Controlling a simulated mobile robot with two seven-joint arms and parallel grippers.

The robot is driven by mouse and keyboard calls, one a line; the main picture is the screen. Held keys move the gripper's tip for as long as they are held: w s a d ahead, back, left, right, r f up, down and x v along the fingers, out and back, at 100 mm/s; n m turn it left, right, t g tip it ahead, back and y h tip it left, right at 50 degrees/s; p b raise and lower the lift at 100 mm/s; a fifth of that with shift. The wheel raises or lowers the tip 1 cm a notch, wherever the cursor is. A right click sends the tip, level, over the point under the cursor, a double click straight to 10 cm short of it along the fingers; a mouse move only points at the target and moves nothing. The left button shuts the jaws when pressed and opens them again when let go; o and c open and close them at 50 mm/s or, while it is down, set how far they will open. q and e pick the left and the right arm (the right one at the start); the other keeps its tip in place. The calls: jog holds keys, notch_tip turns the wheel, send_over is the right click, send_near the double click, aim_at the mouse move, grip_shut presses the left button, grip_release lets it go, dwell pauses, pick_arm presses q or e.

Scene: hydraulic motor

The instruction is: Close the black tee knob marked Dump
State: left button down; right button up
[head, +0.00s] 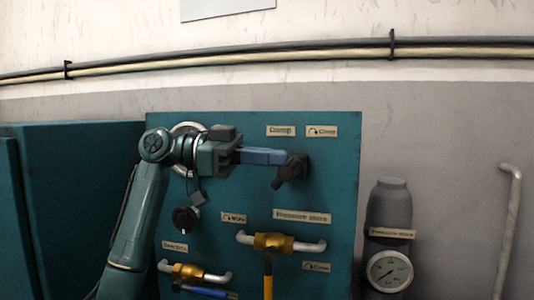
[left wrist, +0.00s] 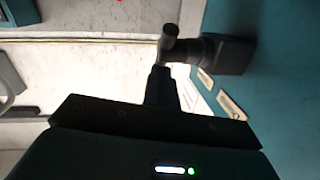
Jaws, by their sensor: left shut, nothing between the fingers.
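The black tee knob (head: 291,170) sticks out of the teal panel below a label that seems to read Dump (head: 281,131). Its bar looks tilted in the head view. My left gripper (head: 282,157) comes in from the left with its fingers shut and empty, the tips at the knob's left side. In the left wrist view the knob (left wrist: 226,54) stands out from the panel, and the shut fingers (left wrist: 160,74) end right by its bar. I cannot tell whether they touch it. My right gripper is not in view.
A Close label (head: 321,131) is right of the Dump label. Below are a padlock (head: 198,198), a round black knob (head: 186,219), and brass valves (head: 273,241) with yellow and blue handles. A gauge (head: 390,271) and grey cylinder (head: 390,205) stand right of the panel.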

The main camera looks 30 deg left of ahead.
pick_arm(q)
jog(key=shift+d+r+y+p, duration=0.15)
jog(key=shift+d+y+p, duration=0.05)
jog(key=shift+y+p, duration=0.2)
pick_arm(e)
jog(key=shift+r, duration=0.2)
pick_arm(q)
jog(key=shift+d, duration=0.1)
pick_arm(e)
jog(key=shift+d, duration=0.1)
pick_arm(q)
jog(key=shift+w+r, duration=0.1)
jog(key=shift+d+r, duration=0.1)
jog(key=shift+d, duration=0.15)
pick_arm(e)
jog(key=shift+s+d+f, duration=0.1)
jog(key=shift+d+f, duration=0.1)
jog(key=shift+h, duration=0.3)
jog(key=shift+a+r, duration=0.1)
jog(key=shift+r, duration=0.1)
pick_arm(q)
jog(key=shift+r+p, duration=0.1)
jog(key=shift+p, duration=0.25)
